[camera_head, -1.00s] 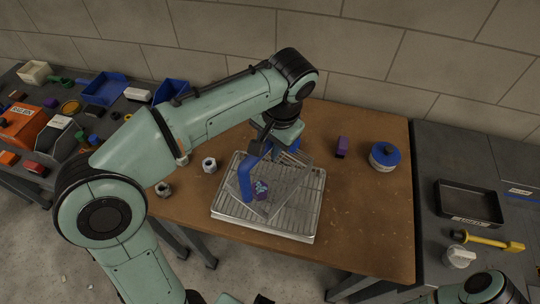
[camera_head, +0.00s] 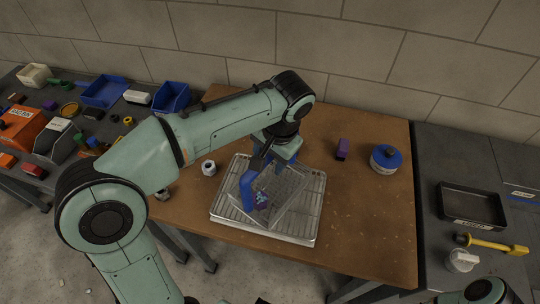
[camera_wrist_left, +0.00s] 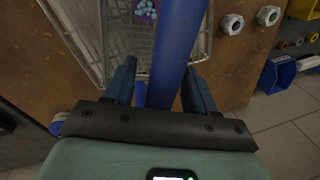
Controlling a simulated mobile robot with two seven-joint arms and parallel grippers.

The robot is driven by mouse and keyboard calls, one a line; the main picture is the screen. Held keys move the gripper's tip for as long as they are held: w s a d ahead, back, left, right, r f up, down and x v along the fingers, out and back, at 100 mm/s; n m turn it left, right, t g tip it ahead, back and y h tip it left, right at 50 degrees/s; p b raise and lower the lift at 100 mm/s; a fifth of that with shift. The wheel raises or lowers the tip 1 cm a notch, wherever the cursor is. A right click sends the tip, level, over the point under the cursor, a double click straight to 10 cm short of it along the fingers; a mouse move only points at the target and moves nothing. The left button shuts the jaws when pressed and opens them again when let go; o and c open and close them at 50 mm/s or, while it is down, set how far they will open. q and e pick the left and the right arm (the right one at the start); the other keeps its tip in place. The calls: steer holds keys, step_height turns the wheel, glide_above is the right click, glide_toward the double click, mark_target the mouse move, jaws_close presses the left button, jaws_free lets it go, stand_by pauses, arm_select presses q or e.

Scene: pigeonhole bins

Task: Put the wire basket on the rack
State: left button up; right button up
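The wire basket (camera_head: 287,202) has a blue handle (camera_head: 247,186) and holds a small purple thing with pale blue bits (camera_head: 261,200). It lies over the flat wire rack (camera_head: 313,205) on the brown table, turned at an angle to it. Contact underneath is hard to see. My left gripper (camera_head: 266,160) is at the handle, partly hidden by my wrist. In the left wrist view, my left gripper (camera_wrist_left: 160,72) has its fingers apart on either side of the handle (camera_wrist_left: 177,40), with a gap at the left finger. The basket's wires (camera_wrist_left: 118,35) show beyond. My right gripper is out of view.
A purple block (camera_head: 342,149) and a blue-topped round container (camera_head: 386,159) stand right of the rack. A metal nut (camera_head: 209,168) is to the left. A black tray (camera_head: 470,205) and yellow-handled tool (camera_head: 490,243) are on the right bench. The table's front right is clear.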

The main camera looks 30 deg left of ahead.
arm_select(q)
steer(key=shift+r, duration=0.1)
step_height(320, 180, up, 12)
steer(key=d+p, duration=0.2)
steer(key=p, duration=0.1)
steer(key=shift+s+d, duration=0.15)
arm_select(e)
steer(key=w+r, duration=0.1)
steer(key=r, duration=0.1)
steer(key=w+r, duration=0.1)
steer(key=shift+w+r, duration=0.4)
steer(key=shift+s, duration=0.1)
